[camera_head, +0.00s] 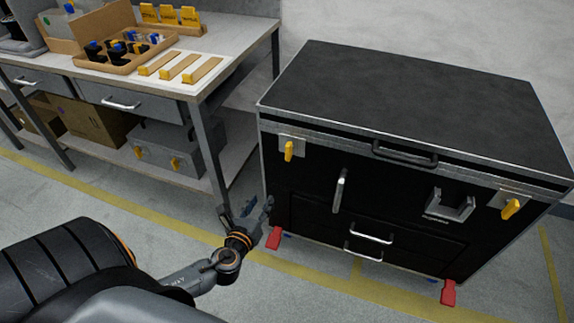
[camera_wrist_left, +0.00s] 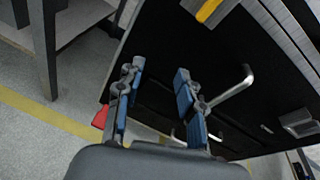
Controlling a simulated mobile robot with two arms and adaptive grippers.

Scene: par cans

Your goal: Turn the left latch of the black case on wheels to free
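The black case (camera_head: 420,105) on wheels stands at the right with silver edges. Its left latch (camera_head: 289,150) is a yellow handle on a silver plate at the upper left of the front; the handle points nearly straight down. The left latch also shows at the top of the left wrist view (camera_wrist_left: 207,11). The right latch (camera_head: 511,208) is yellow and tilted. My left gripper (camera_head: 247,211) is below and left of the left latch, in front of the case's lower left. In the left wrist view its blue-padded fingers (camera_wrist_left: 157,100) are apart with nothing between them. My right gripper is not in view.
A workbench (camera_head: 235,60) with a tray (camera_head: 125,66) of small parts stands at the left, its leg near my left gripper. A vertical silver handle (camera_head: 340,190) sticks out of the case front. Red wheel pedals (camera_head: 274,238) are at floor level.

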